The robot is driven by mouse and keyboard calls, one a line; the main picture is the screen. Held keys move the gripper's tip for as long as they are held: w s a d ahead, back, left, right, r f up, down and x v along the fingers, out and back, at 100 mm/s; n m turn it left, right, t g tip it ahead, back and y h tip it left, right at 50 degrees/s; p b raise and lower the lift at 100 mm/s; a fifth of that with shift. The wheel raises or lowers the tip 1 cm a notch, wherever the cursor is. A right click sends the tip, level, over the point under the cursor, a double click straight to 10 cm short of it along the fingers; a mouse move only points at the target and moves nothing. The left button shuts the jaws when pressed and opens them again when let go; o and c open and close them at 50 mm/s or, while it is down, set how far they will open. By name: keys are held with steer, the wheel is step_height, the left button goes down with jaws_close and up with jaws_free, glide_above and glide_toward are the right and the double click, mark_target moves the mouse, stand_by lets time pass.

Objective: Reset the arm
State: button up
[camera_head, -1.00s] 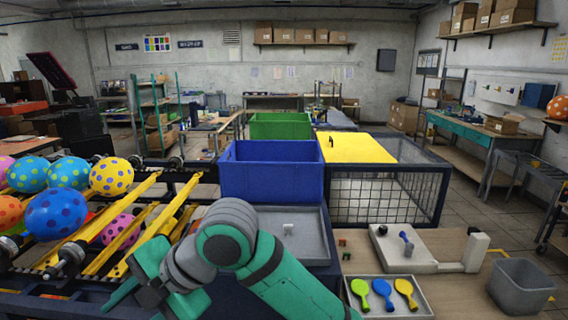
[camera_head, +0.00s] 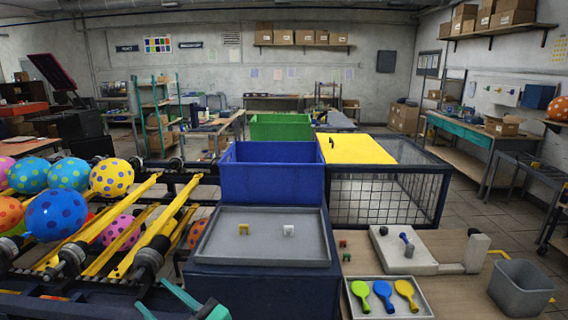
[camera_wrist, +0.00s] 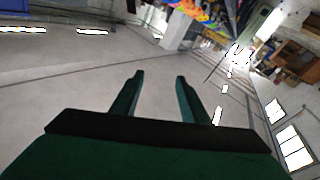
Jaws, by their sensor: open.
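My gripper (camera_head: 178,304) shows at the bottom edge of the head view, left of centre, in front of the conveyor frame; most of my arm is out of that view. In the wrist view my gripper (camera_wrist: 157,92) has its two green fingers apart with nothing between them. They are seen against a grey wall or floor surface, touching nothing that I can make out.
A grey tray (camera_head: 262,258) with a yellow and a white small piece lies at centre. Spotted balloons (camera_head: 56,214) lie on the conveyor at left. Blue bin (camera_head: 272,184), wire cage with yellow top (camera_head: 354,149), paddle tray (camera_head: 422,306) and grey bin (camera_head: 522,287) stand centre to right.

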steer(key=s+d+f+m+t+h, duration=0.35)
steer(key=d+f+m+h, duration=0.3)
steer(key=f, duration=0.45)
steer(key=s+d+f+m+t+h, duration=0.3)
steer(key=s+d+f+m+h, duration=0.4)
steer(key=f, duration=0.5)
steer(key=s+d+f+h, duration=0.1)
steer(key=s+d, duration=0.3)
steer(key=s, duration=0.4)
steer(key=s+d+f+m+g+h, duration=0.1)
steer(key=s+d, duration=0.3)
steer(key=s, duration=0.4)
steer(key=s+d+f+h, duration=0.1)
steer(key=s+d+f, duration=0.2)
steer(key=s, duration=0.5)
steer(key=shift+d, duration=0.65)
